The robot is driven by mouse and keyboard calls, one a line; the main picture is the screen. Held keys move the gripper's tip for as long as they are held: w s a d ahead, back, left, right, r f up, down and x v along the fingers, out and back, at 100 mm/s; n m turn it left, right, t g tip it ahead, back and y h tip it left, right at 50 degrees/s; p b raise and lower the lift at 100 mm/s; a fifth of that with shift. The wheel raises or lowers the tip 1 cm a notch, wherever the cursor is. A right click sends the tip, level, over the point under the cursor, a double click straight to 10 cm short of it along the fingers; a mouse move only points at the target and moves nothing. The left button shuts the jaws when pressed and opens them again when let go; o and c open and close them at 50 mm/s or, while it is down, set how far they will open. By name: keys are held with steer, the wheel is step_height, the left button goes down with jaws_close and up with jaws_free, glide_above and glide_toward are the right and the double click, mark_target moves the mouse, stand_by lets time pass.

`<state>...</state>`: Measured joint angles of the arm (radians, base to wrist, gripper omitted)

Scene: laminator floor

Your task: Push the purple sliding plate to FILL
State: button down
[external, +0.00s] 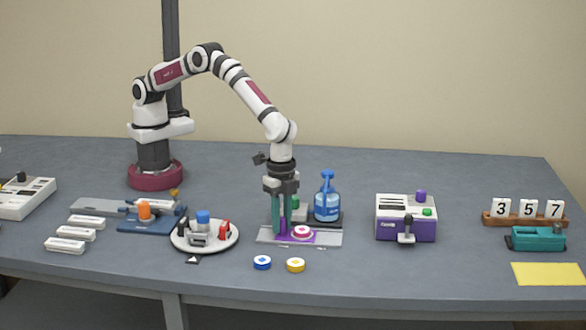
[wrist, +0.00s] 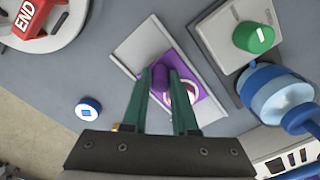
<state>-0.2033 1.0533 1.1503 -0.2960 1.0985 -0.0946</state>
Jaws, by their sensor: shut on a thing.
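The purple sliding plate (external: 314,238) lies on a flat grey rail (external: 334,239) near the table's front. It also shows in the wrist view (wrist: 209,108), with bare rail on both sides. A purple upright handle (wrist: 160,78) stands on the plate. A white and magenta round piece (external: 302,231) sits beside the handle and is partly hidden by a finger in the wrist view. My gripper (external: 283,234) points down with green fingers, shut on the purple handle; it also shows in the wrist view (wrist: 164,80). No FILL mark is readable.
A blue pump bottle (external: 327,200) and a green knob (wrist: 253,37) on a grey base stand behind the rail. A round white turntable (external: 178,239) is to the left. Blue (external: 262,262) and yellow (external: 296,265) discs lie in front. A purple-white machine (external: 405,218) stands right.

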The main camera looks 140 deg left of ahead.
steer(key=shift+w+a, duration=0.3)
steer(key=shift+w, duration=0.1)
steer(key=c, duration=0.7)
jaws_free()
step_height(320, 180, up, 16)
steer(key=shift+f, duration=0.1)
